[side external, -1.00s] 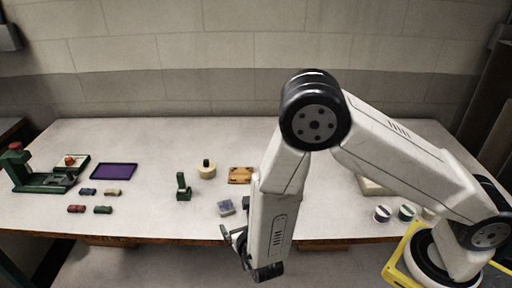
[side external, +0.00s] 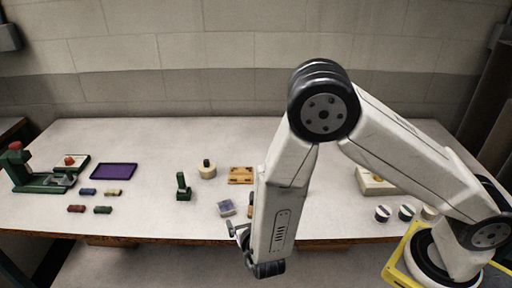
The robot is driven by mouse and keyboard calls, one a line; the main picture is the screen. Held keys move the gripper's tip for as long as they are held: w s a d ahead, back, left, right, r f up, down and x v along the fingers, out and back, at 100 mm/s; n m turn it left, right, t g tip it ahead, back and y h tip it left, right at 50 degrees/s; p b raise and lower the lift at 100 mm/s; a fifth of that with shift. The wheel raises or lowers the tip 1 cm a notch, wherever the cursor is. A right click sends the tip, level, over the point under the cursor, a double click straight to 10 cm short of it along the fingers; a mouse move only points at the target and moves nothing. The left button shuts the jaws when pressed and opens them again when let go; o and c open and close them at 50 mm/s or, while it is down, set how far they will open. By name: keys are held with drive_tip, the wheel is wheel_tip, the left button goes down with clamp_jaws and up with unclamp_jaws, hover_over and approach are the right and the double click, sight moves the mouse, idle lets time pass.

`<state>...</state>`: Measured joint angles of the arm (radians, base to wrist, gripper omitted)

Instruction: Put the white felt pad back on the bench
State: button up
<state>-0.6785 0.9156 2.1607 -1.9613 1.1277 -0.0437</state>
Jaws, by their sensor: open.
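I cannot make out the white felt pad for certain. A pale flat piece (side external: 79,168) with an orange-red item on it lies by the green press (side external: 40,182) at the far left of the bench (side external: 150,220). A small pale block with a blue-grey top (side external: 226,208) sits near the front edge. My gripper (side external: 236,232) is open, hanging at the bench's front edge just below that block; nothing shows between its fingers. My forearm hides part of the bench behind it.
A purple mat (side external: 114,171), several small coloured blocks (side external: 88,191), a green upright stand (side external: 183,187), a round cream piece with a dark knob (side external: 207,170) and a wooden plate (side external: 241,175) lie left of my arm. Several small tubs (side external: 382,213) and a cream box (side external: 374,182) stand right.

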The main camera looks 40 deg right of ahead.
drive_tip(key=d+m+g, duration=0.1)
drive_tip(key=d, duration=0.1)
drive_tip(key=s+d+r+m+g+h, duration=0.1)
drive_tip(key=d+m, duration=0.1)
drive_tip(key=d+r+m+g+h, duration=0.1)
drive_tip(key=d+m, duration=0.1)
drive_tip(key=shift+s+r, duration=0.1)
drive_tip(key=shift+s, duration=0.25)
drive_tip(key=s+d+r+m+g+y, duration=0.3)
drive_tip(key=s+r+m+y, duration=0.1)
drive_tip(key=m, duration=0.8)
drive_tip(key=s+d+r+m+g+y, duration=0.3)
drive_tip(key=s+r+m+y, duration=0.1)
drive_tip(key=m, duration=0.9)
drive_tip(key=shift+s+d+r, duration=0.35)
drive_tip(key=shift+s+r, duration=0.35)
